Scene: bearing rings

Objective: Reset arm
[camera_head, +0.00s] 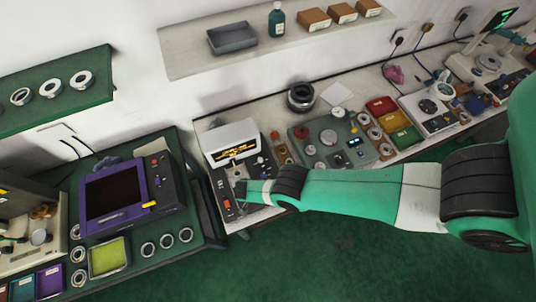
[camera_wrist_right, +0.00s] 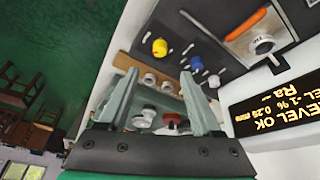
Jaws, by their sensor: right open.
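My right gripper (camera_head: 240,190) reaches in from the right over the instrument with the amber display (camera_head: 228,133). In the right wrist view the gripper (camera_wrist_right: 158,78) is open, with its two fingers apart and nothing held between them. Past the fingertips is a brown strip (camera_wrist_right: 140,68) bearing several pale metal rings. The display (camera_wrist_right: 275,103) is at the right of that view and reads "LEVEL OK". My left gripper is in neither view.
Several bearing rings stand on the green shelf (camera_head: 100,98) at left. A purple-framed screen unit (camera_head: 113,194) and more rings are on the left bench. A dark ring (camera_head: 301,97), a grey-green instrument and red, yellow and green bins (camera_head: 381,106) line the back bench.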

